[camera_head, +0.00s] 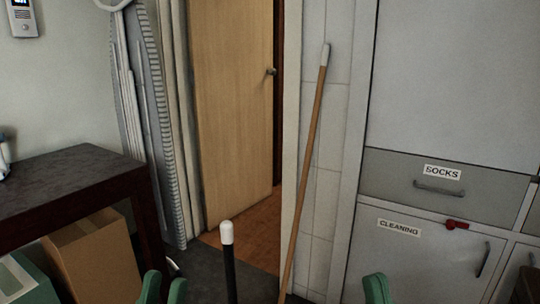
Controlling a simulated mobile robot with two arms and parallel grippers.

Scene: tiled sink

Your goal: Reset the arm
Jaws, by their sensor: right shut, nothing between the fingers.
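My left gripper (164,287) shows at the bottom edge, left of centre. Its two green fingers stand apart with a gap between them and nothing visible in it. My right gripper (376,289) shows at the bottom edge, right of centre, as one green shape with its fingers shut and empty. Only the tips of both grippers are in view, and the rest of both arms is out of the picture.
A black stick with a white cap (228,255) rises between the grippers. A wooden pole (308,150) leans on the tiled wall. Cabinets (450,75) stand right; a dark table (75,180) stands left above a cardboard box (95,260). A door (232,90) is behind.

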